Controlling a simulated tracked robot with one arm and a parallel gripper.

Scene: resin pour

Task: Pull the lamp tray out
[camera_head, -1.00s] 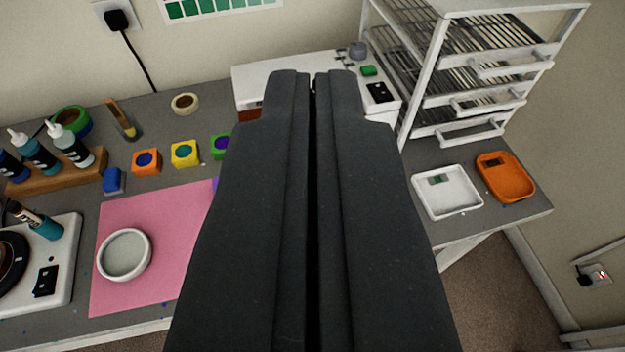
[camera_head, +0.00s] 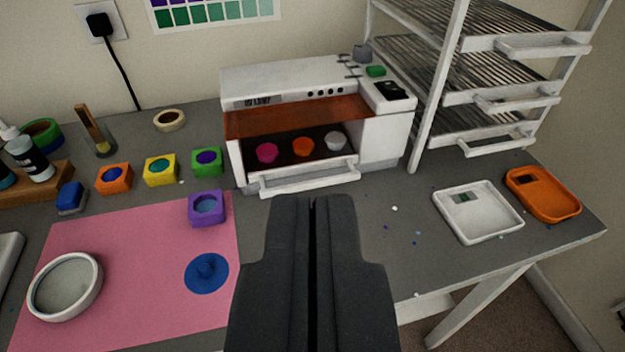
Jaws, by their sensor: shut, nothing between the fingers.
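The lamp (camera_head: 290,85) is a white box with an orange translucent front, standing at the back of the grey table. Its tray (camera_head: 300,150) has a dark floor and holds a pink, an orange and a grey round piece. The tray's white handle bar (camera_head: 310,178) runs along its front. The tray seems to sit inside the lamp, under the orange cover; how far out it is I cannot tell. My gripper (camera_head: 312,200) is shut and empty, in front of the handle in the picture and apart from it.
A white wire rack (camera_head: 490,100) with handled shelves stands right of the lamp. A white dish (camera_head: 478,212) and an orange dish (camera_head: 543,193) lie at the right. A pink mat (camera_head: 130,290) with a blue spill (camera_head: 207,272) and a purple block (camera_head: 207,207) lies left.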

